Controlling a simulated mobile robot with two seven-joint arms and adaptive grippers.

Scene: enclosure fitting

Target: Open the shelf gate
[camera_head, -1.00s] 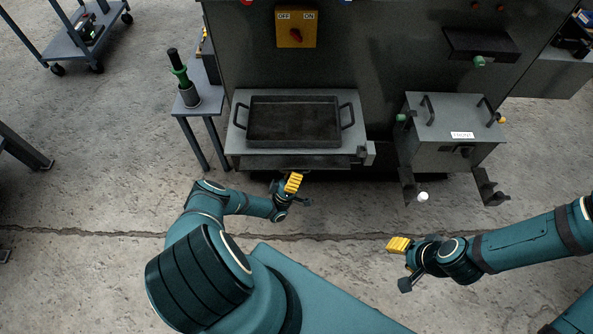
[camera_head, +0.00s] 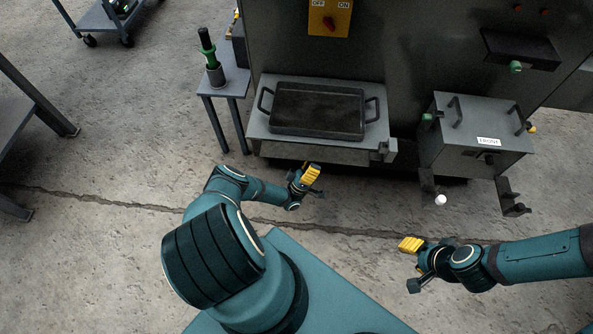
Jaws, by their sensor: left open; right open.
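A grey shelf (camera_head: 258,133) juts from the front of the dark cabinet. A dark two-handled tray (camera_head: 318,109) lies on it. A small block, perhaps a latch of the gate, sits at the shelf's front right corner (camera_head: 384,153). The shelf's front face (camera_head: 310,153) shows as a plain grey panel; I cannot tell for sure which part is the gate. My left gripper (camera_head: 312,178) is open and empty, just in front of and below the shelf's front edge, apart from it. My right gripper (camera_head: 410,258) is open and empty over the floor, further right and nearer to me.
A grey box marked FRONT (camera_head: 475,135) is mounted right of the shelf, with brackets and a white knob (camera_head: 440,200) below. A side table (camera_head: 228,85) with a green-handled tool (camera_head: 208,50) stands left. A yellow switch (camera_head: 329,17) is above. The floor between is clear.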

